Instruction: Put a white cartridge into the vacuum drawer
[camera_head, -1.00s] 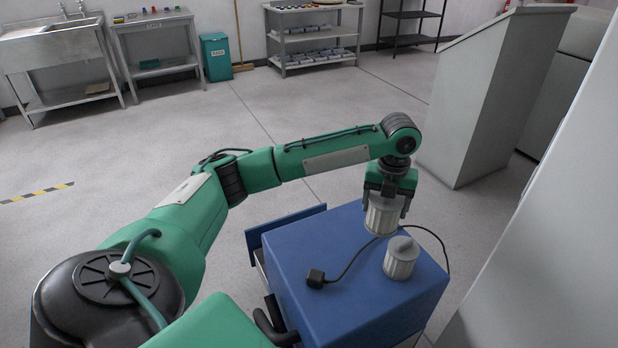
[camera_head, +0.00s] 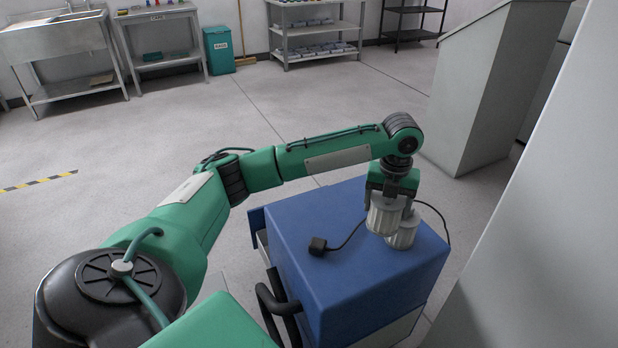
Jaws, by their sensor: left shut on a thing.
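My left gripper (camera_head: 390,200) is shut on a white ribbed cartridge (camera_head: 384,216), upright above the right part of the blue cabinet's top (camera_head: 330,215). I cannot tell whether its base touches the top. A second white cartridge (camera_head: 405,236) stands on the cabinet top just right of the held one, partly hidden by it. A drawer (camera_head: 258,222) sticks out at the cabinet's left side; its inside is not visible. My right gripper is not in view.
A black cable with a plug (camera_head: 318,245) lies across the cabinet top. A large grey cabinet (camera_head: 483,95) and a pale wall or panel (camera_head: 550,220) stand to the right. A sink, tables, a green bin (camera_head: 218,50) and shelves line the back wall. The floor between is clear.

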